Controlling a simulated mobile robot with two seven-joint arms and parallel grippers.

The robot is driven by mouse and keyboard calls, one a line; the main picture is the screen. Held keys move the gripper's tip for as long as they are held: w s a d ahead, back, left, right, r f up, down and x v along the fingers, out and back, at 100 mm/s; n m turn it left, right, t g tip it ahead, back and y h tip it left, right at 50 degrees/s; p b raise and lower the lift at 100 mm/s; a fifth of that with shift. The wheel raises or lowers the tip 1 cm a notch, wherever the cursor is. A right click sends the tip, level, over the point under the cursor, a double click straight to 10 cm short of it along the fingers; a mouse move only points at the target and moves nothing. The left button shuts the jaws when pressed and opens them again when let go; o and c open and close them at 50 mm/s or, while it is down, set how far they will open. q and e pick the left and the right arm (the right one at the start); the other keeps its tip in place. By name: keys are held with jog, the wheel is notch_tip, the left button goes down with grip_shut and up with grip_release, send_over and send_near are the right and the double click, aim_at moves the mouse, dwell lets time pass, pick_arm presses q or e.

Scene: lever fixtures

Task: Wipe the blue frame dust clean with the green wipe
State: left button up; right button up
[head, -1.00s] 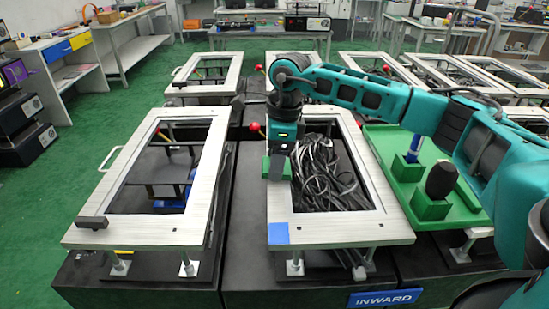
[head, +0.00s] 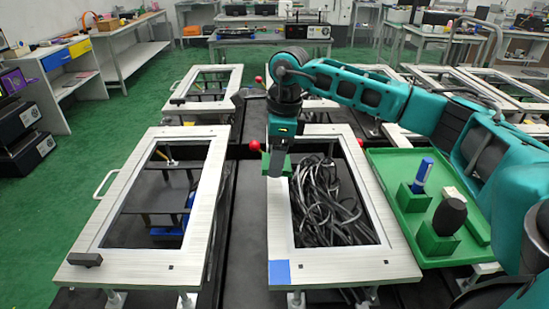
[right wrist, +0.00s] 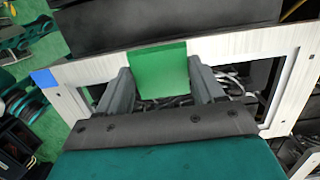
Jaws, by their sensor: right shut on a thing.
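The blue dust patch (head: 279,272) lies on the near-left corner of the middle silver frame (head: 345,275). It also shows at the left edge of the right wrist view (right wrist: 43,80). My right gripper (head: 278,158) is shut on the green wipe (head: 286,165), over the far part of that frame's left rail, well away from the blue patch. In the right wrist view the wipe (right wrist: 160,70) sits between both fingers. Whether it touches the rail I cannot tell. My left gripper is not in view.
Black cables (head: 325,200) fill the middle frame's opening. A red-knobbed lever (head: 254,145) stands by its far-left corner. A green tray (head: 405,190) at right holds a blue marker (head: 422,173) and a dark rounded object (head: 450,217). Another silver frame (head: 80,272) stands at left.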

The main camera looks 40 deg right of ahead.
jog(key=shift+r+p, duration=0.6)
jog(key=shift+r, duration=1.3)
